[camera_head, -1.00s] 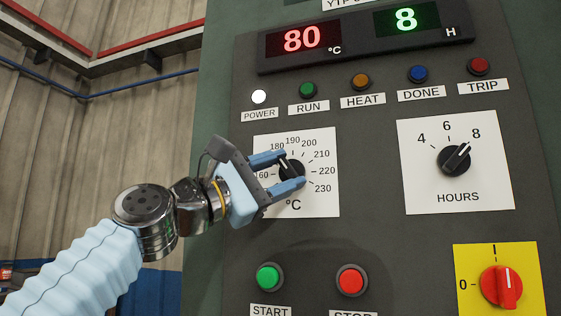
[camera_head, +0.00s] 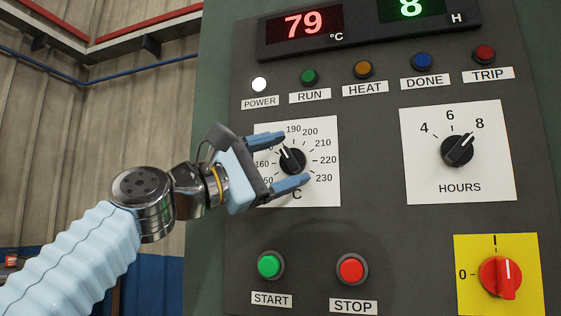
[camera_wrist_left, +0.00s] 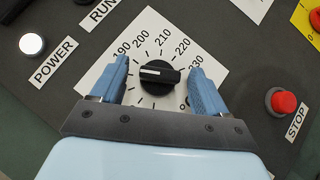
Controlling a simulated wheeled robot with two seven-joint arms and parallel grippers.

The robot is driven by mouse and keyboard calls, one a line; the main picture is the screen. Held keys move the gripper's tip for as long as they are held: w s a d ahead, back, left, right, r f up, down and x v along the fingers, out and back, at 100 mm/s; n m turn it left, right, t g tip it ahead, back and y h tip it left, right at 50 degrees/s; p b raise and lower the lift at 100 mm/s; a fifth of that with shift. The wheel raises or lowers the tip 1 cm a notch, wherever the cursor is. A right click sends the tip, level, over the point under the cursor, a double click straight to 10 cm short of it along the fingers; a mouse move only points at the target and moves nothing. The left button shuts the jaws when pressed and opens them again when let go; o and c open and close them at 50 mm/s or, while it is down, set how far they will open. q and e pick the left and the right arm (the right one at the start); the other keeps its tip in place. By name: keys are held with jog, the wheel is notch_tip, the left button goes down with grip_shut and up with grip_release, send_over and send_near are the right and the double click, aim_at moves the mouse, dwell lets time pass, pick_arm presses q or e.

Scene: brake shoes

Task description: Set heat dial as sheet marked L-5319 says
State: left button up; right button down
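The heat dial (camera_head: 292,160) is a black knob on a white °C scale plate (camera_head: 325,130), and it also shows in the wrist view (camera_wrist_left: 159,78). Its white pointer aims up-left, near where 180 lies; my upper finger hides that label. My left gripper (camera_head: 295,159) is open, its blue fingers on either side of the knob with gaps visible in the wrist view (camera_wrist_left: 160,66). The red display (camera_head: 305,25) reads 79 °C. The sheet marked L-5319 is not in view. My right gripper is not in view.
An HOURS dial (camera_head: 457,151) points at about 8; the green display (camera_head: 411,8) shows 8. Below are a green START button (camera_head: 269,265), a red STOP button (camera_head: 351,270) and a red rotary switch (camera_head: 500,277) on yellow. The POWER lamp (camera_head: 259,84) is lit white.

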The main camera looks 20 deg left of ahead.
pick_arm(q)
jog(key=shift+s+a+f, duration=0.15)
jog(key=shift+s+f, duration=0.05)
jog(key=b+v, duration=0.4)
jog(key=v, duration=0.9)
jog(key=shift+b, duration=0.3)
jog(key=shift+s+a, duration=0.1)
jog(key=shift+s, duration=0.05)
